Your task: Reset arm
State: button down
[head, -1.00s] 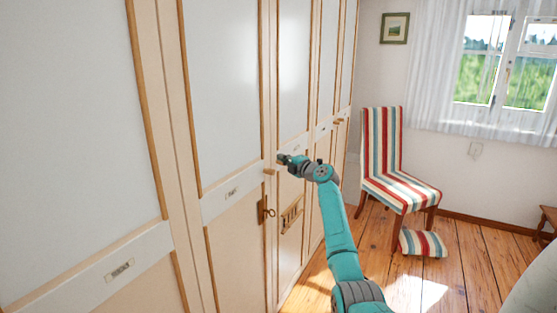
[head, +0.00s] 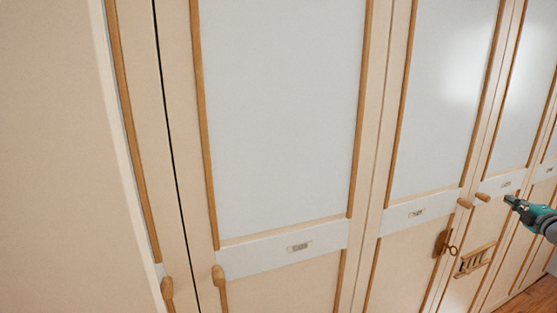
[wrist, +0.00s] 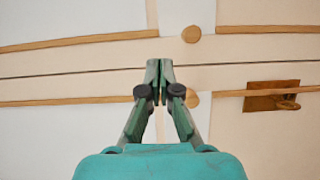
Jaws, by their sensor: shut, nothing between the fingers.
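My gripper (head: 511,200) shows at the right edge of the head view, in front of the wardrobe doors (head: 280,120). In the wrist view my gripper (wrist: 160,64) has its two fingertips together, with nothing between them. The fingertips lie between two round wooden knobs in that picture, one above (wrist: 191,34) and one partly behind the right finger (wrist: 191,98). I cannot tell whether the gripper touches the door. Most of my arm is outside the head view.
A key plate with a key (head: 443,244) and a small wooden rack (head: 474,260) are on the lower doors. A wooden knob (head: 167,288) sits at lower left. A strip of wooden floor (head: 535,293) shows at lower right.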

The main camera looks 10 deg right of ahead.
jog(key=a+f+m+g, duration=0.1)
jog(key=a+f+m, duration=0.2)
jog(key=a+f, duration=0.85)
jog(key=a+f+m+g, duration=0.1)
jog(key=a+f+m, duration=0.2)
jog(key=a+f, duration=0.9)
jog(key=s+a+f+m+g, duration=0.1)
jog(key=s+a+f+m, duration=0.1)
jog(key=s+a+f, duration=0.6)
jog(key=s+a+f+m, duration=0.2)
jog(key=s+a+f, duration=0.2)
jog(key=a+f, duration=0.65)
jog(key=s+a+r+m+y, duration=0.1)
jog(key=s+a+m, duration=0.2)
jog(key=s+a, duration=1.7)
jog(key=s+a+r+m+y, duration=0.1)
jog(key=s+a+r, duration=0.2)
jog(key=s+r, duration=0.5)
jog(key=s+a+r+m+y, duration=0.1)
jog(key=s+a+r+y, duration=0.1)
jog(key=s+r, duration=0.7)
jog(key=s+a, duration=0.1)
jog(key=s, duration=0.2)
jog(key=shift+a+r, duration=0.2)
jog(key=shift+r, duration=0.1)
jog(key=shift+s, duration=0.1)
